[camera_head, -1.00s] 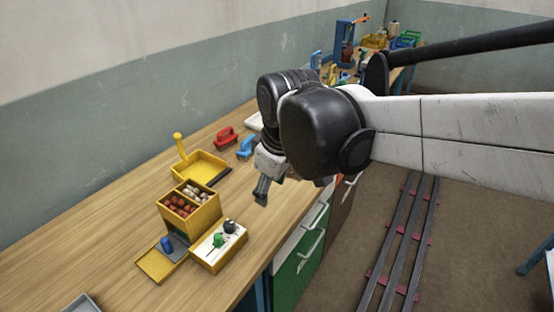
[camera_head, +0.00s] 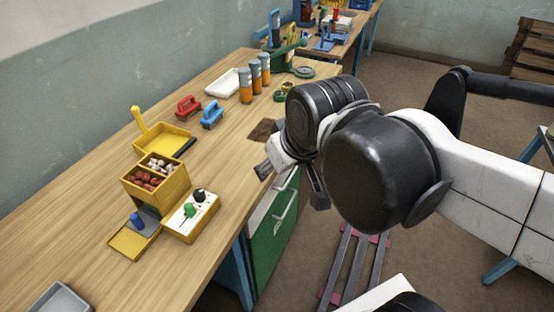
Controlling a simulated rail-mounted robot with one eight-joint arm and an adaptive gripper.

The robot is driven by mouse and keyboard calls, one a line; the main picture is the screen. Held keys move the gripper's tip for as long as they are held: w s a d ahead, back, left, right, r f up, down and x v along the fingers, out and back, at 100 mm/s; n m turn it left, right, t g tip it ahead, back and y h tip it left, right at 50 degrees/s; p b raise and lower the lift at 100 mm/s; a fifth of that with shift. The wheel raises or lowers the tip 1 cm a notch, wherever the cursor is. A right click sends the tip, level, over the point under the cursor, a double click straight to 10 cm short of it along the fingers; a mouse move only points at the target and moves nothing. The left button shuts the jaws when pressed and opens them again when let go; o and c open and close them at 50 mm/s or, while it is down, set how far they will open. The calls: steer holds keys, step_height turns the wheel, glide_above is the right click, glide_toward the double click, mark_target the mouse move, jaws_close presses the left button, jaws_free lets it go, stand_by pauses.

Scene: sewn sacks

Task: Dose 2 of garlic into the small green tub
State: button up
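A yellow two-compartment dispenser (camera_head: 156,189) stands on the bench at left. White garlic-like bulbs (camera_head: 161,165) fill its rear compartment and reddish-brown pieces (camera_head: 143,178) the front one. A yellow control box (camera_head: 190,218) with a green and a black knob sits against its right side. My gripper (camera_head: 290,184) hangs right of the dispenser, near the bench's front edge. Its fingers look spread, with nothing seen between them; the arm hides part of it. A small green round thing (camera_head: 284,91) lies behind my arm; I cannot tell whether it is the small green tub.
A yellow scoop tray (camera_head: 163,146), red brush (camera_head: 187,108), blue brush (camera_head: 211,115), white tray (camera_head: 228,84) and several orange-grey cylinders (camera_head: 256,78) stand farther back. A grey tray (camera_head: 61,301) is at lower left. The bench left of the dispenser is clear.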

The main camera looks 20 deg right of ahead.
steer(key=shift+s+d+f+m+t, duration=0.3)
steer(key=shift+s+d+f+m, duration=0.1)
steer(key=shift+s+d+m, duration=0.35)
steer(key=shift+a, duration=0.1)
stand_by(1.1)
